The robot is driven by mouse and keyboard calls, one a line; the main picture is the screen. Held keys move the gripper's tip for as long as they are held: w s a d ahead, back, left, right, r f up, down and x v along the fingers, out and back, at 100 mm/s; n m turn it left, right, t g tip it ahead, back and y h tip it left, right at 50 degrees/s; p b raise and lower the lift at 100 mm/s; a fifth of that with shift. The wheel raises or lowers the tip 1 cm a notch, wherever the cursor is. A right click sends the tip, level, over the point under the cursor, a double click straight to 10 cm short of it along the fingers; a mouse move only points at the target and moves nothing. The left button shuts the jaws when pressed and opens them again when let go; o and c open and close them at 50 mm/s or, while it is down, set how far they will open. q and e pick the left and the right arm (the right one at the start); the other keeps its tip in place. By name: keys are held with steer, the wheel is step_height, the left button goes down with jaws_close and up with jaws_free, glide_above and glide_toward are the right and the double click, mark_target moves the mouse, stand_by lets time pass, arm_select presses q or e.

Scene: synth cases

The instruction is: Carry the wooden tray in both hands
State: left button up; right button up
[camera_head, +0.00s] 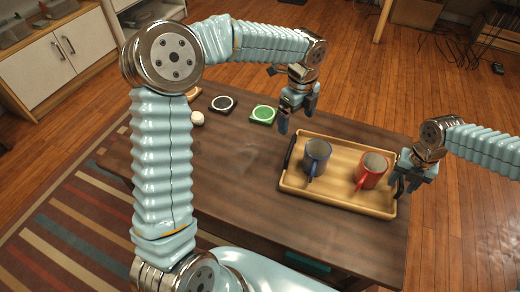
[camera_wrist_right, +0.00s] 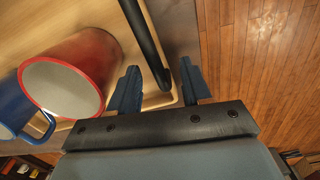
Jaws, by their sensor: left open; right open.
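The wooden tray (camera_head: 342,184) lies on the dark table, with a black handle (camera_head: 289,153) at its left end. A blue mug (camera_head: 316,157) and a red mug (camera_head: 371,170) stand upright in it. My left gripper (camera_head: 297,114) is open and empty, above the table just beyond the tray's left end. My right gripper (camera_head: 404,187) is open at the tray's right end. In the right wrist view its fingers (camera_wrist_right: 160,88) stand apart on either side of the line of the black right handle (camera_wrist_right: 147,42); I see no grip on it.
A green coaster (camera_head: 263,114), a dark coaster (camera_head: 222,103) and a small white round object (camera_head: 197,118) lie on the table (camera_head: 240,170) left of the tray. White cabinets stand at the back left. The table's left part is mostly clear.

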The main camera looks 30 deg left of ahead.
step_height(320, 180, up, 9)
steer(key=shift+f, duration=0.2)
steer(key=shift+s, duration=0.1)
stand_by(0.4)
